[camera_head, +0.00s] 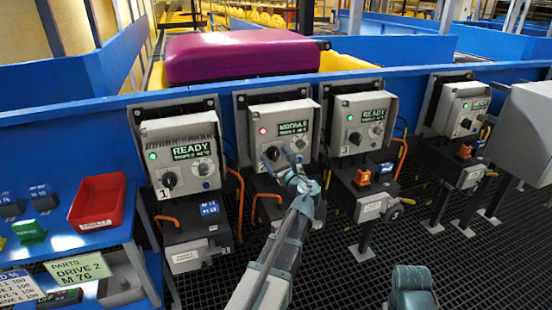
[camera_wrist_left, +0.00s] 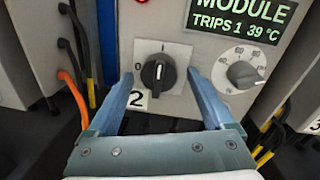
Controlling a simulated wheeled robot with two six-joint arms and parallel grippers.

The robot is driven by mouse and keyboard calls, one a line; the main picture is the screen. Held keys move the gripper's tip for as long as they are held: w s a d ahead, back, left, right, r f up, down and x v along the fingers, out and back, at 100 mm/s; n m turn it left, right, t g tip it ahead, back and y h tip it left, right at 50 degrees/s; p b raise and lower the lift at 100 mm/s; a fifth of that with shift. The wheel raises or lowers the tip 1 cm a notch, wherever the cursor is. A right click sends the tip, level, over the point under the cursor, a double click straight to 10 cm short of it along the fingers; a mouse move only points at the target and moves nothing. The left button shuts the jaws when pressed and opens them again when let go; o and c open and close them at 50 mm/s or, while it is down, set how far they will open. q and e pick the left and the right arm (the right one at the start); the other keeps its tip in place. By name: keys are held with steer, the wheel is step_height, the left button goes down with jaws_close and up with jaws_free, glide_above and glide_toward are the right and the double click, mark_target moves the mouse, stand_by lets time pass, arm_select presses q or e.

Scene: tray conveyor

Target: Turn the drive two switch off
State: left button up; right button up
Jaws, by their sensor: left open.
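The drive two box (camera_head: 296,112) is the second grey box from the left and has a red light and a display reading MODULE. Its black rotary switch (camera_wrist_left: 158,75) is in the middle of the left wrist view, above the label 2, with its pointer mark roughly upright; a 0 is at its left. In the head view the switch (camera_head: 272,153) is beside my gripper's tips. My left gripper (camera_wrist_left: 163,85) is open, with one finger on each side of the switch and gaps to it. In the head view the left gripper (camera_head: 285,163) reaches up to the box front.
A grey dial (camera_wrist_left: 243,66) is right of the switch. The drive one box (camera_head: 180,150) and drive three box (camera_head: 362,122) stand on either side, with green lights and READY displays. Orange and yellow cables hang beside the boxes. A red bin (camera_head: 98,203) is at the left.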

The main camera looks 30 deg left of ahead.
arm_select(q)
jaws_close()
stand_by(0.3)
steer(key=shift+n, duration=0.3)
steer(key=n+p, duration=0.1)
steer(key=n, duration=0.2)
steer(key=shift+r+n+h, duration=0.1)
steer(key=shift+n+h, duration=0.2)
steer(key=shift+n, duration=0.1)
steer(key=n, duration=0.4)
steer(key=shift+d+r+p, duration=0.1)
steer(key=shift+p, duration=0.2)
steer(key=n, duration=0.4)
steer(key=shift+h, duration=0.3)
steer(key=shift+r+n+p, duration=0.1)
steer(key=shift+n+p, duration=0.25)
steer(key=shift+n, duration=1.95)
steer(key=shift+t, duration=0.3)
